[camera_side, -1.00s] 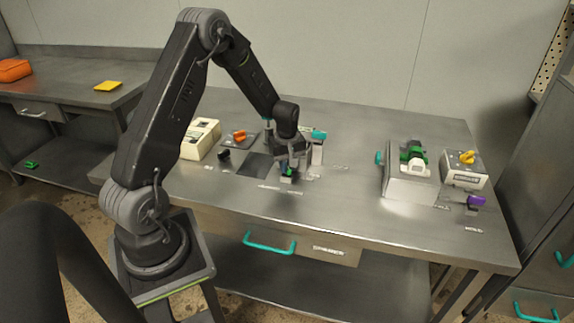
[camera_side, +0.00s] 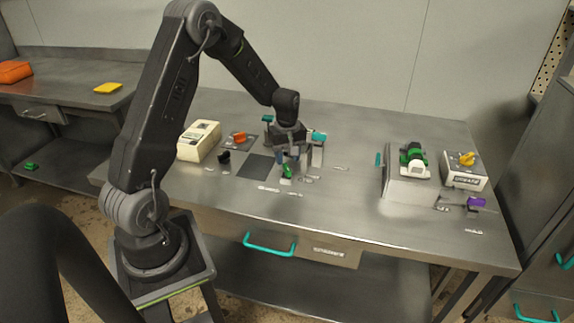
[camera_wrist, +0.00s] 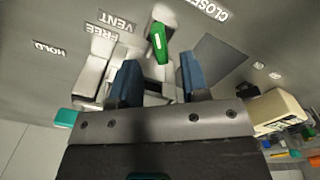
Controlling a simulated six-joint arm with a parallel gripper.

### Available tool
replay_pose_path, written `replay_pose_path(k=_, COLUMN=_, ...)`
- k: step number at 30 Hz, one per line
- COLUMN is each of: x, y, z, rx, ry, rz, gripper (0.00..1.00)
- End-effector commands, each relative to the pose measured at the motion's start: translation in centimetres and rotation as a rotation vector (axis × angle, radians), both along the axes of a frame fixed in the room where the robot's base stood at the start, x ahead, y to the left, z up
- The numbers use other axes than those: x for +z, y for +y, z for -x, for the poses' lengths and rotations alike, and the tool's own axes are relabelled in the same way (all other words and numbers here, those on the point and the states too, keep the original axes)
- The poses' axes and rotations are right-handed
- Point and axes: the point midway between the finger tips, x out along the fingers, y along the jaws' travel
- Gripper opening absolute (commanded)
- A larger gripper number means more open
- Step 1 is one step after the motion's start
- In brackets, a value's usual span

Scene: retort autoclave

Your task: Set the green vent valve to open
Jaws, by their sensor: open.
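The green vent valve handle (camera_side: 287,171) is on a small pale base on the table, in the middle of the side view. In the wrist view the green handle (camera_wrist: 160,44) lies a little ahead of the fingertips, roughly lengthwise in the picture. A VENT label (camera_wrist: 117,21) and a FREE label (camera_wrist: 104,34) are to its left, and a CLOSED label (camera_wrist: 210,9) is to its upper right. My gripper (camera_wrist: 158,75) has its two blue fingers apart with nothing between them. In the side view my gripper (camera_side: 289,154) is just above and behind the handle.
An orange handle (camera_side: 239,137), a black knob (camera_side: 224,156) and a cream box (camera_side: 199,141) are to the left. A teal-topped part (camera_side: 319,136) stands close on the right. A metal box with a green-and-white fitting (camera_side: 413,158) is farther right. The table between is clear.

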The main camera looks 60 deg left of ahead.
Motion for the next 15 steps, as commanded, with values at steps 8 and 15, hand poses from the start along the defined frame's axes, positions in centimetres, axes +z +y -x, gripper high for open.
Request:
replay_pose_path(k=8, x=6.3, y=0.0, z=-0.1, rx=0.001, ry=-0.004, rz=-0.002, gripper=0.41)
replay_pose_path(k=15, x=9.3, y=0.0, z=0.0, rx=0.001, ry=-0.002, rz=-0.001, gripper=0.41)
